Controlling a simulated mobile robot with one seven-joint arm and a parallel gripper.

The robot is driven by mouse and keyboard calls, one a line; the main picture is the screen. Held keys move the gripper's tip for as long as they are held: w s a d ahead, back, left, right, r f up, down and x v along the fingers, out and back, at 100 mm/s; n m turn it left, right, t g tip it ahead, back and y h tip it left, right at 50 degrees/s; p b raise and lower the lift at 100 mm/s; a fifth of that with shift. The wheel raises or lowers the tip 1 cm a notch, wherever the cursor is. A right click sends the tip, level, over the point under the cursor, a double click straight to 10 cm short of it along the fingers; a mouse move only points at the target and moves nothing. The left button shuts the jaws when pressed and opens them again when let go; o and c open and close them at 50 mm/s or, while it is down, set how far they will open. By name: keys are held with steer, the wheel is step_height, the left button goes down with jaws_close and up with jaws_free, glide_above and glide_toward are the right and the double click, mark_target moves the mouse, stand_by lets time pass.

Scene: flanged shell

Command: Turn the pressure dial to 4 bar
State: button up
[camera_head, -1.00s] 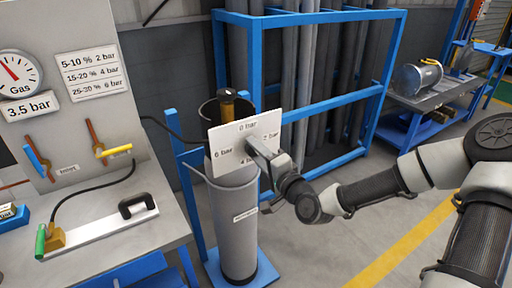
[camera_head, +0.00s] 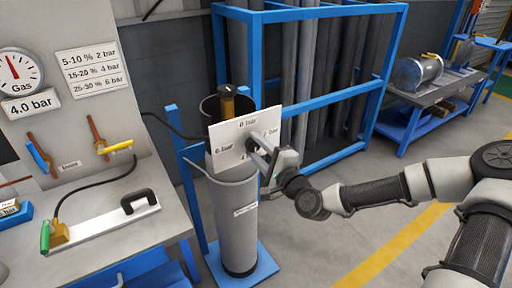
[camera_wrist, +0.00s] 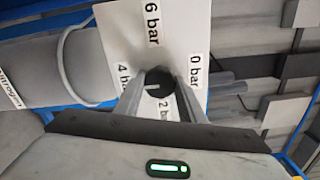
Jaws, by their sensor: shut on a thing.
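The pressure dial is a white plate (camera_head: 222,137) marked 0, 2, 4 and 6 bar on the grey gas cylinder (camera_head: 238,225). In the wrist view the plate (camera_wrist: 180,30) surrounds a dark round knob (camera_wrist: 158,76) with a pale line on it, roughly toward the 4 bar side. My gripper (camera_head: 256,151) is shut on the knob, which its fingers mostly hide in the head view. In the wrist view the two fingers (camera_wrist: 157,88) stand on either side of the knob. The gas gauge (camera_head: 14,72) has its needle nearly upright, and its readout (camera_head: 31,103) says 4.0 bar.
A chart (camera_head: 92,68) pairs 15-20 % with 4 bar. Floor at right is open.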

steer(key=o, duration=1)
steer(key=shift+o, duration=0.2)
steer(key=p+v, duration=0.7)
steer(key=v, duration=1)
steer(key=shift+s+d, duration=0.2)
